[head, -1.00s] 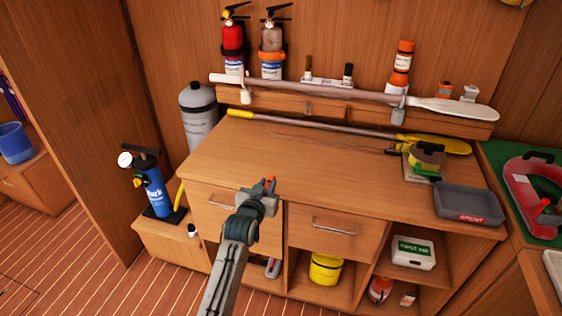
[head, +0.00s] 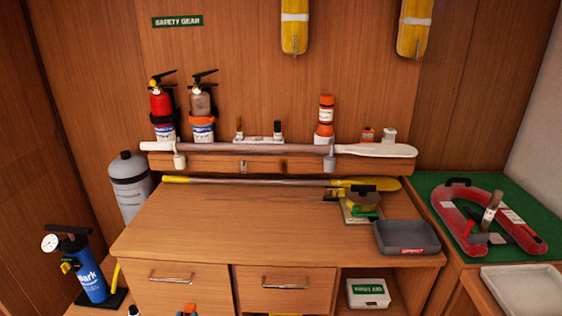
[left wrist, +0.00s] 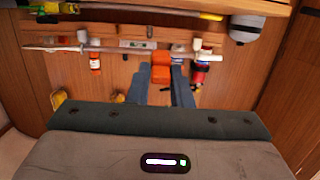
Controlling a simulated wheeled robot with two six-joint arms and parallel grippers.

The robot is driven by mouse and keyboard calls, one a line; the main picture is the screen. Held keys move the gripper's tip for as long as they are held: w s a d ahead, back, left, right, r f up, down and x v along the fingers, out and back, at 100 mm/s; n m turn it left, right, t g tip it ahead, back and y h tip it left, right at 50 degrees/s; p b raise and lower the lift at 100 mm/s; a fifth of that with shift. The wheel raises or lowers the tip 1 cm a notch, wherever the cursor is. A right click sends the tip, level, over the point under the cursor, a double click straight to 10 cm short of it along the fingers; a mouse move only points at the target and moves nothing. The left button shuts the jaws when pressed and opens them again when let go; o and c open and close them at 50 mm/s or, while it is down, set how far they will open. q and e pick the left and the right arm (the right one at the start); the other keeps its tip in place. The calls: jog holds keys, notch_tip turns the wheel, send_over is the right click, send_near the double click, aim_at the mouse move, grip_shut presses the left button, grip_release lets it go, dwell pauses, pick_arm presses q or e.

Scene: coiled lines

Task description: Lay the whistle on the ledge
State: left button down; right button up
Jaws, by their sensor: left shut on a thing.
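My left gripper (head: 187,311) shows only as its tips at the bottom edge of the head view, in front of the desk drawers. It is shut on an orange piece, which I take for the whistle; in the left wrist view the whistle (left wrist: 161,66) sits between the two dark fingers. The ledge (head: 215,163) is the wooden shelf along the back wall above the desk. The whistle is apart from the ledge, nearer to me and lower in the head view. My right gripper is not in view.
A long paddle (head: 375,150) lies along the ledge front. Two extinguishers (head: 162,107), an orange canister (head: 325,115) and small items stand behind it. The desk's left and middle are clear.

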pick_arm(q)
jog(key=shift+s+r, duration=0.1)
jog(key=shift+s, duration=0.2)
jog(key=w+f, duration=0.3)
jog(key=w, duration=2)
jog(key=shift+w+a+f+h, duration=0.2)
jog(key=shift+w+h, duration=0.1)
